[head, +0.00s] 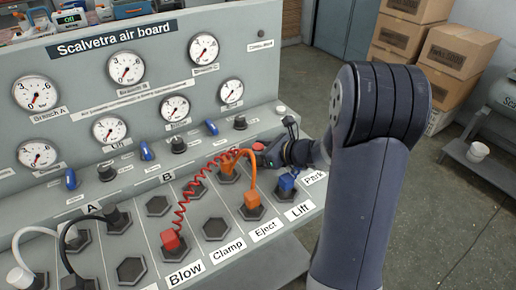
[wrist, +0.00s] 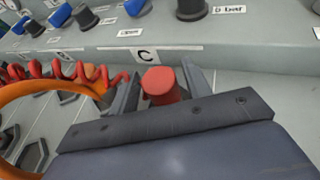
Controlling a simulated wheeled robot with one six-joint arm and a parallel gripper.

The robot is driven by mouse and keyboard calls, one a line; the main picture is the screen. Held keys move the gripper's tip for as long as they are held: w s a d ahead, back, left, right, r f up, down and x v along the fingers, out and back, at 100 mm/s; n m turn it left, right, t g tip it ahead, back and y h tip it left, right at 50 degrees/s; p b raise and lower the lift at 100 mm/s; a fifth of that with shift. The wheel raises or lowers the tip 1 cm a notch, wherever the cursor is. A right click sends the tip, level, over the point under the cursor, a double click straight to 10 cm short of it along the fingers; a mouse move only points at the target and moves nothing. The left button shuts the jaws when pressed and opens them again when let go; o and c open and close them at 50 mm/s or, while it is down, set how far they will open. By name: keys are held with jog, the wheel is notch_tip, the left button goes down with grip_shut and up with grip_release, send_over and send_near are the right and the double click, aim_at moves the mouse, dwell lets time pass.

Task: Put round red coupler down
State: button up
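The round red coupler (wrist: 160,84) is between the two fingers of my gripper (wrist: 161,92) in the wrist view, with a finger close against each side. In the head view my gripper (head: 273,152) is at the far right part of the sloped panel, and the coupler (head: 258,146) shows as a small red spot beside it. A coiled red hose (head: 192,192) runs from the coupler's side to a square red plug (head: 171,240) at the Blow socket. I cannot tell whether the coupler's lower end touches the panel; it is hidden.
An orange hose (head: 246,160) arches just left of my gripper to an orange plug (head: 251,200) at Eject. A blue plug (head: 287,183) sits at Lift, near Park. The gauge board (head: 135,85) rises behind. Empty hexagonal sockets (head: 215,229) lie to the left.

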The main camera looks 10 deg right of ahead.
jog(key=shift+o, duration=0.5)
jog(key=shift+r, duration=0.1)
jog(key=shift+r+p, duration=0.25)
jog(key=shift+p, duration=0.05)
jog(key=v, duration=1.2)
jog(key=shift+f+p, duration=0.2)
jog(key=shift+p, duration=0.1)
